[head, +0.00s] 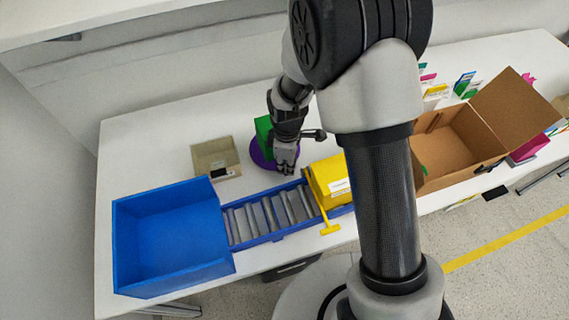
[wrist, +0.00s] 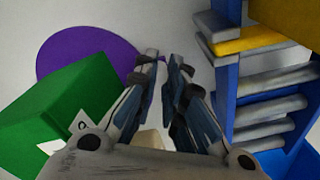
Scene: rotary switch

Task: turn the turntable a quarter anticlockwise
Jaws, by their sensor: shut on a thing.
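The turntable is a purple disc (head: 257,161) on the table behind the roller conveyor, and it shows in the wrist view (wrist: 88,55). A green box (head: 262,132) stands on it, also in the wrist view (wrist: 62,112). My gripper (head: 287,168) points down at the right edge of the turntable. In the wrist view its fingertips (wrist: 164,62) are close together beside the purple rim. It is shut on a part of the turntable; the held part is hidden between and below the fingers. My arm covers part of the disc.
A blue bin (head: 170,240) stands at the left, joined to the roller conveyor (head: 262,222). A yellow housing (head: 328,180) covers the conveyor's right part, close to my gripper. An open cardboard box (head: 440,155) is at the right.

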